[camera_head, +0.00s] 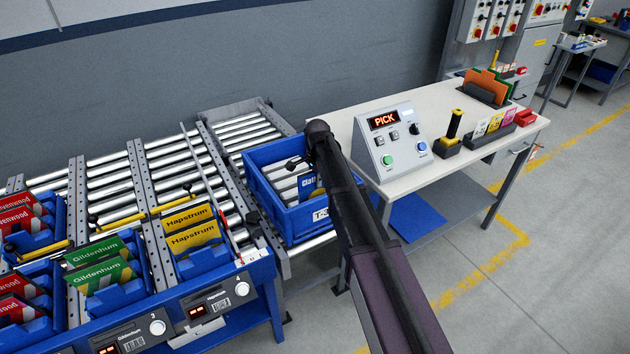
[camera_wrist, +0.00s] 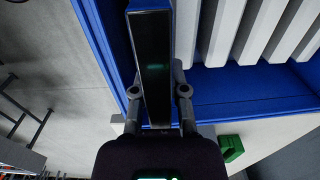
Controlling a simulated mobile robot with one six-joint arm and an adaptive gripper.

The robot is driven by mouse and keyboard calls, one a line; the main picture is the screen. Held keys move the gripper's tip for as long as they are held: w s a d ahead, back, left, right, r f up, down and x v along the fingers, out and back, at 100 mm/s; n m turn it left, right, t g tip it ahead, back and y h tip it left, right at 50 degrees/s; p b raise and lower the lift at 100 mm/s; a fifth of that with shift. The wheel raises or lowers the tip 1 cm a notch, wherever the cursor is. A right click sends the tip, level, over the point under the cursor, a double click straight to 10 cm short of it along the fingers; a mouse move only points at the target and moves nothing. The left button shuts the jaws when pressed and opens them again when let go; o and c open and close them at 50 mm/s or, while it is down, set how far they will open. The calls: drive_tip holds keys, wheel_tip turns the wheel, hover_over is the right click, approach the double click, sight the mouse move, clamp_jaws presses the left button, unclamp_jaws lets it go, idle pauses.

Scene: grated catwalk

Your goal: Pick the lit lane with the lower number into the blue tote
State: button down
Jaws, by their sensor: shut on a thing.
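The blue tote (camera_head: 300,221), its label starting "T-3", sits on the rollers beside the desk. My gripper (camera_wrist: 160,93) is shut on a thin box (camera_wrist: 155,70), whose near face is dark in the wrist view and whose far end is blue. In the head view a blue packet (camera_head: 309,185) with white lettering shows at my arm's end, over or inside the tote; my arm partly hides it. Lane displays glow red under green Gildenhum packs (camera_head: 98,265) and under yellow Hapstrum packs (camera_head: 193,229); their digits are too small to read.
The tote's wall (camera_wrist: 108,45) lies close beside the held box. Pale ribs (camera_wrist: 265,30) show inside the tote. A control box (camera_head: 390,140) reading "PICK" stands on the desk to the right. Red packs (camera_head: 15,215) fill lanes at left.

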drive_tip(key=shift+f+b, duration=1.6)
drive_tip(key=shift+f, duration=0.1)
drive_tip(key=c, duration=0.6)
unclamp_jaws()
drive_tip(key=o, duration=0.4)
drive_tip(key=shift+o, duration=0.2)
drive_tip(key=shift+r+p, duration=4)
